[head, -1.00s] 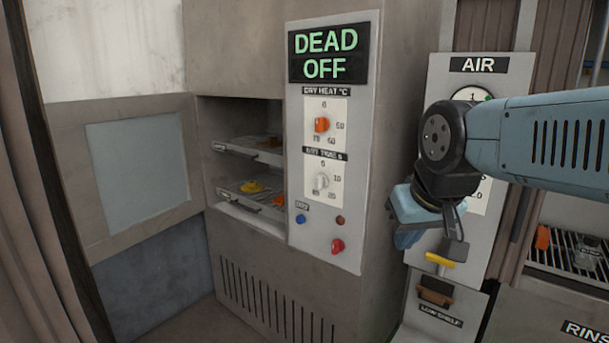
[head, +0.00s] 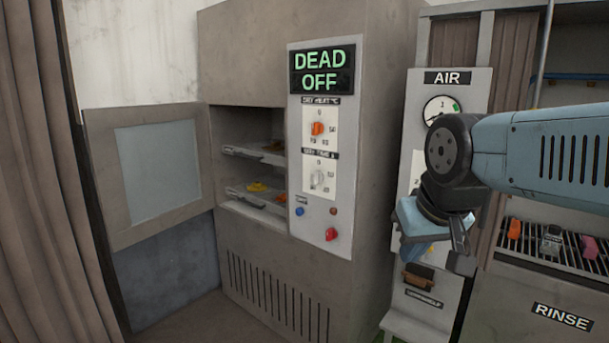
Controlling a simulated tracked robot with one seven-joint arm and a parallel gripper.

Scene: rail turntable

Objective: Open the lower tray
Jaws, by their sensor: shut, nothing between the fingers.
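My gripper (head: 463,250) is at the right, in front of the AIR panel, well apart from the trays. Its fingers look close together and it holds nothing.
The cabinet door (head: 157,175) stands swung open to the left. A control panel (head: 319,150) reading DEAD OFF is right of the compartment. The AIR panel (head: 453,78) and a rack with coloured items (head: 551,240) above RINSE are at the right. A curtain (head: 45,180) hangs at left.

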